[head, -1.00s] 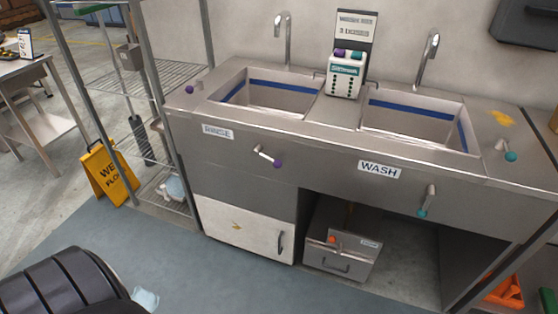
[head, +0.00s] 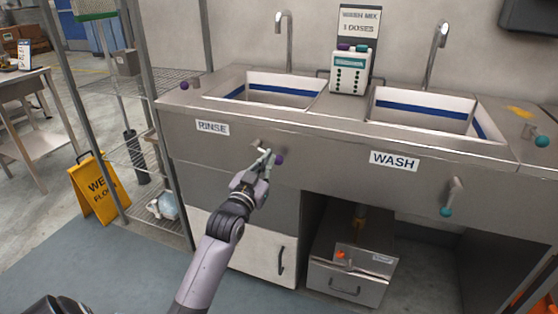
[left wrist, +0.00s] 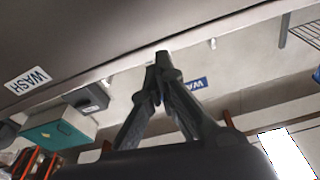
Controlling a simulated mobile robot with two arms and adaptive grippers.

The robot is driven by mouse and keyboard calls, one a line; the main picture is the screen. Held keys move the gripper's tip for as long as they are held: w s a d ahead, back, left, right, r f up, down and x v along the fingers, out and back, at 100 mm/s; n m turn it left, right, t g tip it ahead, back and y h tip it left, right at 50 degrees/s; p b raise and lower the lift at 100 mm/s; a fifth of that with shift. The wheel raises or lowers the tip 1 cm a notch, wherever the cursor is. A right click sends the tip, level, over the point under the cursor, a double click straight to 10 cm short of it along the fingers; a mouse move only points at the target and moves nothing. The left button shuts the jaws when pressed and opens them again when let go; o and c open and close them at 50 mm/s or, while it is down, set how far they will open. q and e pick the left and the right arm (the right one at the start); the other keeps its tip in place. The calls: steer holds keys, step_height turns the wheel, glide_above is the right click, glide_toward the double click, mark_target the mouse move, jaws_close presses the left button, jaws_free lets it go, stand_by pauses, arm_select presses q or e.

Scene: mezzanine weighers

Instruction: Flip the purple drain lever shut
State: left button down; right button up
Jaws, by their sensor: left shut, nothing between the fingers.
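The purple drain lever (head: 280,159) is on the sink unit's front panel, below and right of the RINSE label. Its purple-knobbed end points right and slightly down from its pivot. My left gripper (head: 266,156) is shut and empty, its fingertips just left of the purple knob and overlapping the lever's shaft in the head view. I cannot tell whether they touch it. In the left wrist view the shut fingers (left wrist: 162,62) meet at a point, and I cannot make out the lever there. My right gripper is not in view.
A teal-knobbed lever (head: 446,212) hangs below the WASH label (head: 394,161). Another purple knob (head: 184,86) is on the left deck. A white cabinet door (head: 255,250) and a grey box (head: 350,280) are below. A wire shelf (head: 160,78) and yellow floor sign (head: 96,190) stand left.

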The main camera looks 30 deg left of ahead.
arm_select(q)
steer(key=shift+w, duration=0.1)
steer(key=b+x, duration=0.1)
steer(key=x, duration=0.9)
steer(key=f, duration=0.3)
steer(key=shift+s+a+b, duration=0.2)
steer(key=shift+s+b, duration=0.1)
steer(key=shift+b, duration=0.05)
steer(key=shift+s+f, duration=0.2)
steer(key=shift+f, duration=0.3)
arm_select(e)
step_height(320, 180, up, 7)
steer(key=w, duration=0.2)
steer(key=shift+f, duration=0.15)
arm_select(q)
steer(key=shift+f+m, duration=0.2)
steer(key=shift+m, duration=0.1)
